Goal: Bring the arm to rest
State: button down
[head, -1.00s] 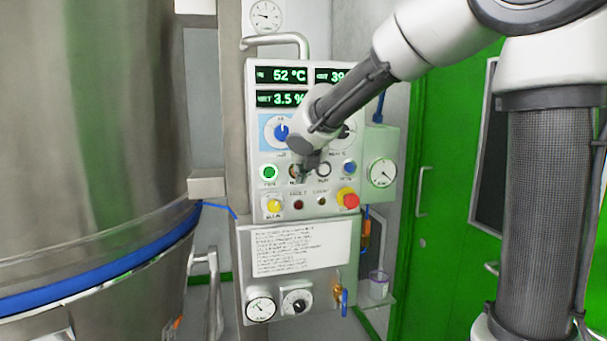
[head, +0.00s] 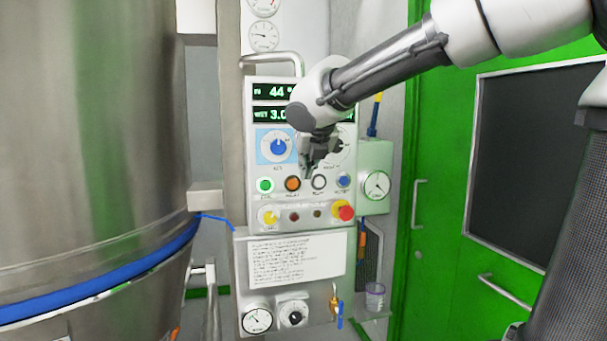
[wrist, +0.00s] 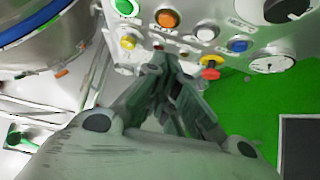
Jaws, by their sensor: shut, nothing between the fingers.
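My gripper (head: 311,172) is shut and empty. In the head view it hangs in front of the control panel (head: 258,208), above the row of round buttons. The wrist view also shows my gripper (wrist: 165,62), its fingers together and pointing at the panel's lower part. The panel has a green button (head: 265,185), an orange button (head: 292,184), a blue button (head: 343,181) and a red knob on a yellow base (head: 344,212). My arm hides part of the displays and most of the right dial. I cannot tell whether the fingertips touch the panel.
A large steel vessel (head: 90,130) with a blue band fills the left. A box with a gauge (head: 376,186) juts out right of the panel. A valve (head: 337,305) and a cup (head: 375,296) are below. A green door (head: 440,190) stands at the right.

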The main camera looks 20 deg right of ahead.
dwell(0.5)
jog(key=s+d+f+m+g, duration=0.1)
jog(key=s+d+f+m, duration=0.3)
jog(key=s+m, duration=0.5)
jog(key=s+d+f+m+g, duration=0.2)
jog(key=s+d+f+m, duration=0.3)
jog(key=m, duration=1)
jog(key=s+d+f+m+g, duration=0.1)
jog(key=s+d+f+m, duration=0.4)
jog(key=s+m, duration=0.7)
jog(key=shift+s+d+g, duration=0.4)
jog(key=shift+s+d, duration=0.6)
jog(key=shift+d, duration=0.35)
